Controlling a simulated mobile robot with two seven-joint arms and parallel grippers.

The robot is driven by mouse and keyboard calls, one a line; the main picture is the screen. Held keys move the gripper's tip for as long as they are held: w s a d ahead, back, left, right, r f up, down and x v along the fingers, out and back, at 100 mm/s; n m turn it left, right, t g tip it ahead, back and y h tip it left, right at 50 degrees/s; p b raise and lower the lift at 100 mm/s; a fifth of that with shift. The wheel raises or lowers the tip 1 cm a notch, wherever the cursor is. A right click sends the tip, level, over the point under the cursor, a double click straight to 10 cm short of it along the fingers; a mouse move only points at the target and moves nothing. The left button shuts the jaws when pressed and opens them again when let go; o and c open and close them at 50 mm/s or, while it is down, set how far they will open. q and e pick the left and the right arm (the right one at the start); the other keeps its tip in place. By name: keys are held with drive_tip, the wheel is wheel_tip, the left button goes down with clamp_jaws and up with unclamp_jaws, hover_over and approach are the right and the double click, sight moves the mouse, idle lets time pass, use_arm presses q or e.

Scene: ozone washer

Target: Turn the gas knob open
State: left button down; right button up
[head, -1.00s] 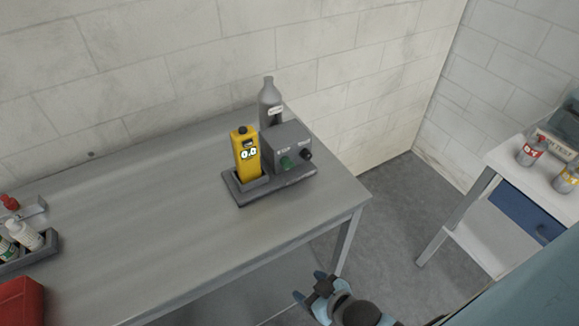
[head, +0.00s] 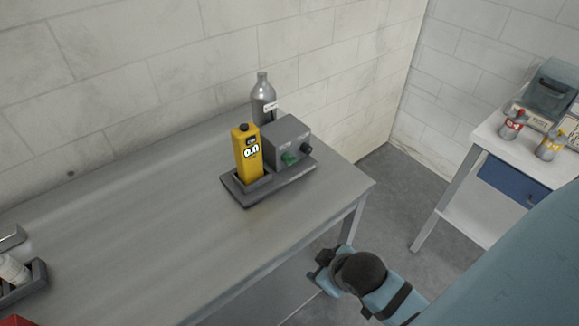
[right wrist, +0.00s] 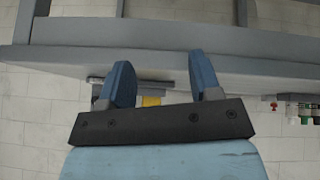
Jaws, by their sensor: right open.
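A grey box (head: 288,139) stands on a dark base tray (head: 236,194) on the table, with a green knob (head: 289,158) on its front and a black knob (head: 306,147) at its right side. I cannot tell from the labels which is the gas knob. A yellow gas detector (head: 247,155) stands upright in the tray, left of the box. A grey gas cylinder (head: 262,97) stands behind. My right gripper (head: 318,271) is beyond the table's front edge, apart from the knobs. Its fingers are open and empty in the right wrist view (right wrist: 163,75). My left gripper is out of view.
The grey table (head: 130,235) is bare in its middle; its front edge lies between my right gripper and the box. A tray of bottles (head: 32,287) is at far left. A white side table (head: 490,135) with small bottles stands at right.

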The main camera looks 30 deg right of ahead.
sight(294, 163)
drive_tip(key=w+d+r+n+t+h+b, duration=0.1)
drive_tip(key=w+d+r+n+t+h, duration=0.2)
drive_tip(key=w+d+n+t+h, duration=0.25)
drive_tip(key=w+d+r+n+t+h, duration=0.2)
drive_tip(key=w+d+r+n, duration=0.2)
drive_tip(key=d+n, duration=0.3)
drive_tip(key=w+f+n+t+y, duration=0.1)
drive_tip(key=n+y, duration=0.2)
drive_tip(key=n, duration=0.4)
drive_tip(key=w+n+t+y, duration=0.1)
drive_tip(key=w+n+y, duration=0.1)
drive_tip(key=n, duration=0.6)
drive_tip(key=w+f+n+t+y, duration=0.1)
drive_tip(key=n+y, duration=0.3)
drive_tip(key=n, duration=0.4)
drive_tip(key=shift+w+f+t+y, duration=0.25)
drive_tip(key=shift+w+f+t, duration=0.05)
drive_tip(key=shift+w+t, duration=0.15)
drive_tip(key=shift+w+f+n, duration=0.1)
drive_tip(key=shift+f+n, duration=0.05)
drive_tip(key=shift+n, duration=0.2)
drive_tip(key=shift+w+a, duration=0.1)
drive_tip(key=shift+w, duration=0.2)
drive_tip(key=w+p, duration=0.1)
drive_tip(key=w, duration=0.3)
drive_tip(key=w+a+p, duration=0.1)
drive_tip(key=w, duration=0.3)
drive_tip(key=w+p, duration=0.1)
drive_tip(key=w, duration=0.4)
drive_tip(key=shift+a, duration=0.35)
